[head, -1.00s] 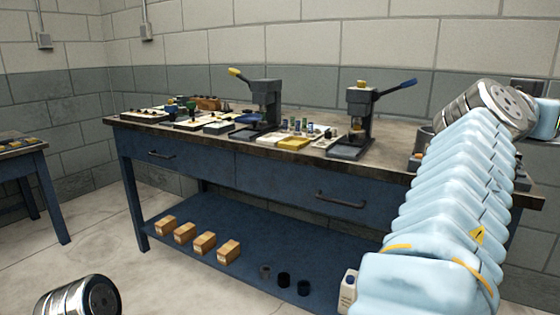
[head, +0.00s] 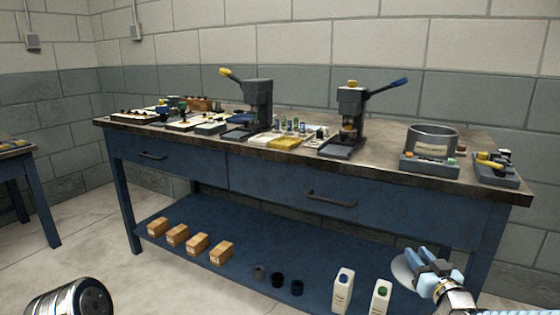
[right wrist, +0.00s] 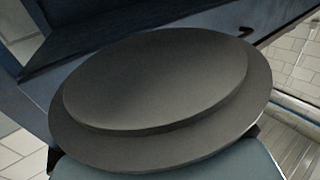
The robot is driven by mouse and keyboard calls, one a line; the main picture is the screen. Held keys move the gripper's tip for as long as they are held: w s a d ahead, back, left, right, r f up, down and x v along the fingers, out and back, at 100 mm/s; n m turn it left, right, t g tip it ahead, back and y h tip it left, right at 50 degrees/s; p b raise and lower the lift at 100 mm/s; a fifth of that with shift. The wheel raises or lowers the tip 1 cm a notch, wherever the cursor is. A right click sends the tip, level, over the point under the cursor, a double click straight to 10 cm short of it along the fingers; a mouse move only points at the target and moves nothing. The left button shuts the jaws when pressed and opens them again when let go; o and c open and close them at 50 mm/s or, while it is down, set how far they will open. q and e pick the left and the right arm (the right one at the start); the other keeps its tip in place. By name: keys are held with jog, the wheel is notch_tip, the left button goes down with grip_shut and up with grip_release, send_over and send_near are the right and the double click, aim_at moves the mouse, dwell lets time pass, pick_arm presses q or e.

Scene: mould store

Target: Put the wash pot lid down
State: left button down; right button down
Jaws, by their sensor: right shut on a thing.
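The wash pot lid (head: 404,272) is a round grey disc, seen in the head view at the lower right. My right gripper (head: 432,266) is shut on it and holds it in the air in front of the bench, near the lower shelf. In the right wrist view the lid (right wrist: 160,85) fills most of the picture, with a raised, stepped middle and a flat rim; it hides the fingertips.
The blue bench (head: 270,195) has a worn top with two lever presses (head: 258,100) (head: 351,110) and several small trays. Bare top lies behind and around the ring-like vessel. Two white bottles (head: 343,290) (head: 381,296), dark cups and several small boxes (head: 221,252) stand on the lower shelf.

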jog(key=s+a+f+n+y, duration=0.25)
jog(key=a+f, duration=0.25)
jog(key=a, duration=0.4)
jog(key=s+a+f+n+y, duration=0.1)
jog(key=s+a+f+y, duration=0.2)
jog(key=a, duration=0.6)
notch_tip(320, 180, down, 11)
jog(key=w+m+h, duration=0.2)
jog(key=m+h, duration=0.1)
jog(key=h, duration=0.3)
jog(key=shift+f+m, duration=0.15)
jog(key=shift+m, duration=0.2)
jog(key=shift+s, duration=0.1)
